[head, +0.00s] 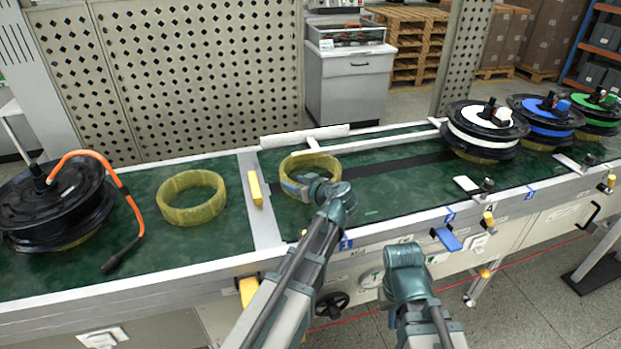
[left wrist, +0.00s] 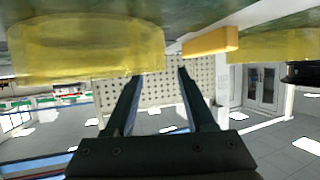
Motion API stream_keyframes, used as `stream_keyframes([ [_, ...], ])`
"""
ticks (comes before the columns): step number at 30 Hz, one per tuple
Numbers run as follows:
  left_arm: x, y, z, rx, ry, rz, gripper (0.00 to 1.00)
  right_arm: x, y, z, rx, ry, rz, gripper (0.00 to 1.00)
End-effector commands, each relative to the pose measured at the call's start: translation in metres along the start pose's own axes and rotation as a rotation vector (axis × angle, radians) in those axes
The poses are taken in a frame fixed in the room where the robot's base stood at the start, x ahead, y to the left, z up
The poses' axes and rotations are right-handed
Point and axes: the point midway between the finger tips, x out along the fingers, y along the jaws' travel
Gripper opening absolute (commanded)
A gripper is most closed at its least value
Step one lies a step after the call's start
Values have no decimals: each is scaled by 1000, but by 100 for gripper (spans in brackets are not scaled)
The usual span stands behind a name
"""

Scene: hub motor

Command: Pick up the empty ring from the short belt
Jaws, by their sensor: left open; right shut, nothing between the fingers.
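An empty yellow ring (head: 322,161) lies on the short green belt section in the middle of the head view. My left gripper (head: 292,186) is open at the ring's near left side and covers part of its front wall. In the left wrist view the ring (left wrist: 85,48) is large at upper left, close to the left fingertip. The open fingers (left wrist: 158,75) have a clear gap with nothing held; whether a finger touches the ring I cannot tell. My right arm shows low in the head view, but its gripper fingers are hidden.
A second yellow ring (head: 192,197) lies on the left belt, beside a black motor (head: 55,205) with an orange cable (head: 125,190). A metal divider with a yellow block (head: 255,188) separates the belts. White, blue and green-topped motors (head: 485,128) stand at right.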

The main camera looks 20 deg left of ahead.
Motion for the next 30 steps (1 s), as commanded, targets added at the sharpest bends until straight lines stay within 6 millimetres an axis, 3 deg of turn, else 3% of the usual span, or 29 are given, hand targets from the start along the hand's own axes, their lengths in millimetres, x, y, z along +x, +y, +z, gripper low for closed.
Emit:
stream_keyframes([
  [8, 8, 1, 1, -1, 0, 0, 55, 4, 0, 0, 0, 0, 0, 0],
  [18, 54, 1, 1, -1, 0, -1, 55, 22, -2, -1, 0, 0, 0, 0],
  [25, 56, 0, 0, 0, 0, 1, 55, 21, -2, -1, 0, 0, 0, 0],
  [26, 56, 0, 0, 0, 0, 1, 53, 21, -2, -1, 0, 0, 0, 0],
  [30, 56, 0, 0, 0, 0, 0, 28, 21, -2, -1, 0, 0, 0, 0],
])
